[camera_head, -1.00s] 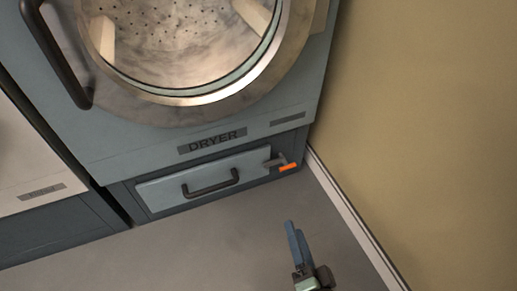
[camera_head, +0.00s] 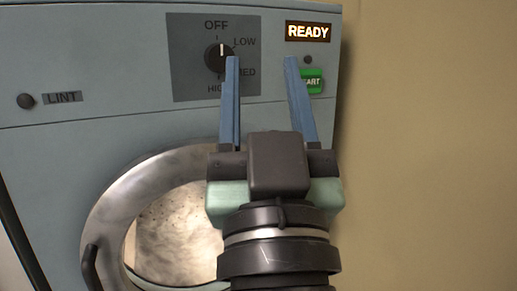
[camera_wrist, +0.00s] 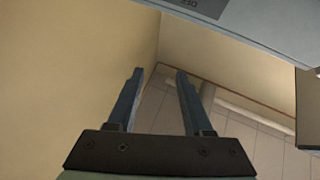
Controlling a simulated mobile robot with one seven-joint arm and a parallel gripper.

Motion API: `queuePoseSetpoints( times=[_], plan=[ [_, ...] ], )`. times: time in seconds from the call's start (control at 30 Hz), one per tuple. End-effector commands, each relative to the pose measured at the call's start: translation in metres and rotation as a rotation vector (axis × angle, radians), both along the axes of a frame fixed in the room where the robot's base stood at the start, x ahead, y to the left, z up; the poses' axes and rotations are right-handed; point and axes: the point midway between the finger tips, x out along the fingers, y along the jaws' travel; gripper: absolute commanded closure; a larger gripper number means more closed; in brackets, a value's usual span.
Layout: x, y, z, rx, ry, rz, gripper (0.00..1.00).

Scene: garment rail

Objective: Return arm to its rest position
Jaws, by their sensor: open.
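My gripper (camera_head: 262,62) is open and empty in the head view, its two blue fingers pointing up in front of the dryer's control panel. The left finger overlaps the right edge of the dial plate, and the right finger partly covers the green start button (camera_head: 315,82). In the wrist view my gripper (camera_wrist: 158,72) also shows open, with nothing between its fingers. I cannot tell the exact gap between the fingers and the panel.
The dryer (camera_head: 120,60) fills the left and middle. Its dial (camera_head: 218,56) has its mark toward OFF, and a lit display (camera_head: 308,32) reads READY. A lint knob (camera_head: 26,101) is at left. The round door (camera_head: 110,215) is below. A tan wall (camera_head: 430,150) stands at right.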

Motion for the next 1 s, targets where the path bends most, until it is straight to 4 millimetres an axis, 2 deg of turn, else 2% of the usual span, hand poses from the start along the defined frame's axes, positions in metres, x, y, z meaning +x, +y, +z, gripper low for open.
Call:
queuePoseSetpoints(
  times=[0.03, 0.1, 0.13, 0.2, 1.0],
  plan=[
    [-0.023, 0.005, 0.047, 0.001, -0.083, -0.017, 0.49],
    [-0.053, 0.006, 0.091, 0.012, -0.184, -0.048, 0.49],
    [-0.056, 0.006, 0.105, 0.015, -0.191, -0.055, 0.49],
    [-0.05, 0.004, 0.127, 0.013, -0.174, -0.055, 0.49],
    [-0.048, 0.005, 0.372, 0.011, -0.168, -0.054, 0.49]
  ],
)
